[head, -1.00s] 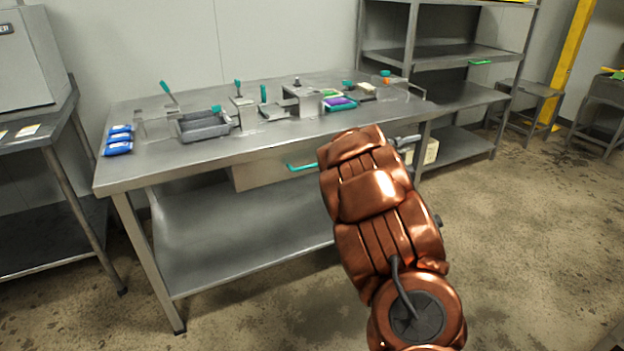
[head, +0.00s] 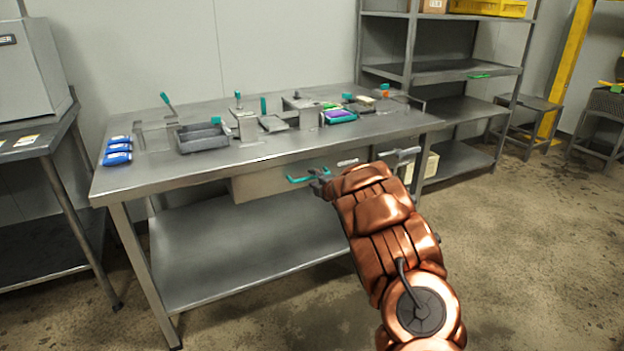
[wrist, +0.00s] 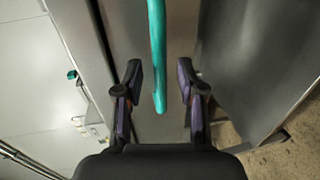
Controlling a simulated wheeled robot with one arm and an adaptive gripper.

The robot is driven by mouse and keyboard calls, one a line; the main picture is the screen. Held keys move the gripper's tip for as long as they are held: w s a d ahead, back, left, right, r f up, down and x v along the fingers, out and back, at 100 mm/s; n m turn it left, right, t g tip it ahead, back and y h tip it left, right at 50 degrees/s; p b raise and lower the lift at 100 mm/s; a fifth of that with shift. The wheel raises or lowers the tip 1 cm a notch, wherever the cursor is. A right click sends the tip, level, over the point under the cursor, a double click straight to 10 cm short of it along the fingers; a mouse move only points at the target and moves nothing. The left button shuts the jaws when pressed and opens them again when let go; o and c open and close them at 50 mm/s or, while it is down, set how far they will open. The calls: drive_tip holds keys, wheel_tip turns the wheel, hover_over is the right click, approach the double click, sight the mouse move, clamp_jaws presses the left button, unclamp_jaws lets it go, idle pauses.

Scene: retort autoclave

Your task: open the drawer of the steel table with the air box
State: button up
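The steel table (head: 150,180) stands against the wall with its drawer (head: 262,183) under the top. The drawer front (wrist: 140,22) also shows in the wrist view and looks shut. The drawer's teal handle (head: 300,179) sticks out at the front; in the wrist view the handle (wrist: 157,50) runs from the top edge down between the finger lines. My gripper (head: 318,184) is at the right end of the handle. In the wrist view my gripper (wrist: 160,88) is open, its two fingers on either side of the handle, with a gap on both sides. I cannot pick out the air box.
On the tabletop are a grey tray (head: 203,138), blue packs (head: 118,150), a purple-and-green item (head: 340,115) and several fixtures. A shelf rack (head: 440,70) stands at the right. The floor in front (head: 520,240) is clear.

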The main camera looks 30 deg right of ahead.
drive_tip(key=shift+x, duration=1.1)
clamp_jaws()
